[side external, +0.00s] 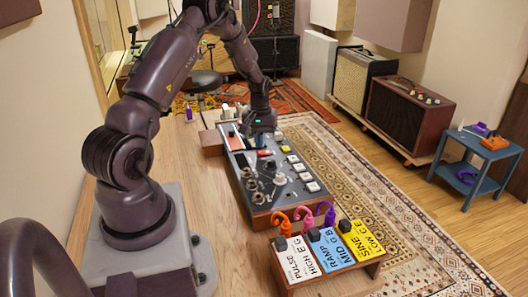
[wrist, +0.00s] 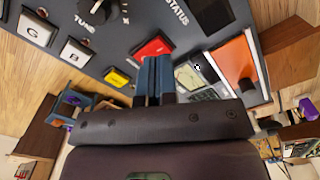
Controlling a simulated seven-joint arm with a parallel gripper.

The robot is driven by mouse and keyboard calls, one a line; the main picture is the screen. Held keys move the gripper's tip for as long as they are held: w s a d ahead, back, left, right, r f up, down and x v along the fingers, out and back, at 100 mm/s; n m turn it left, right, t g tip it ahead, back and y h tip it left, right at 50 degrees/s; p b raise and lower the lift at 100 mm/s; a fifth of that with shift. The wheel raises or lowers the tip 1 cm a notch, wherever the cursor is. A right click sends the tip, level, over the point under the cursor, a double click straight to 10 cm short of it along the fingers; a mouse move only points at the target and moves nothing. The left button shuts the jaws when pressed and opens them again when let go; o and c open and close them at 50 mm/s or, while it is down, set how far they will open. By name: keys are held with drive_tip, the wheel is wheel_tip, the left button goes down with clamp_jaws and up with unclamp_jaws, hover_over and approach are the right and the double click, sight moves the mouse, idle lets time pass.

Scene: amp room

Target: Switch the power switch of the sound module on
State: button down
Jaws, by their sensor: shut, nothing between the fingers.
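The sound module (side external: 243,170) is a dark panel with knobs, jacks and square buttons, standing on the wooden table in the side external view. My gripper (side external: 262,132) is over its far part. In the wrist view the blue fingers of my gripper (wrist: 153,78) are together and empty, pointing at the panel (wrist: 150,18). A red switch or button (wrist: 153,47) is just beyond the fingertips, and a yellow one (wrist: 118,78) is to their left. I cannot read which control is the power switch. Contact with the panel cannot be told.
A wooden rack with labelled cards (side external: 297,257) and several coloured cables stands in front of the module. An orange-and-white part (wrist: 234,65) and a small display (wrist: 190,77) lie right of the fingers. A knob marked TUNE (wrist: 97,10) is upper left.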

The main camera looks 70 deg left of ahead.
sight(260, 152)
drive_tip(key=shift+f, duration=1.25)
idle(0.3)
drive_tip(key=shift+r, duration=3.55)
drive_tip(key=s+d+r+m+t, duration=0.2)
drive_tip(key=s+d+r+m, duration=0.2)
drive_tip(key=d+r, duration=0.3)
drive_tip(key=s+d+r+m+t, duration=0.1)
drive_tip(key=s+d+r+m, duration=0.3)
drive_tip(key=d+r, duration=0.4)
drive_tip(key=s+d+r+m+t, duration=0.2)
drive_tip(key=s+d+r+m, duration=0.2)
drive_tip(key=d, duration=1.3)
wheel_tip(260, 152, up, 4)
drive_tip(key=shift+f+t, duration=0.25)
drive_tip(key=shift+t, duration=0.05)
drive_tip(key=shift+s, duration=0.1)
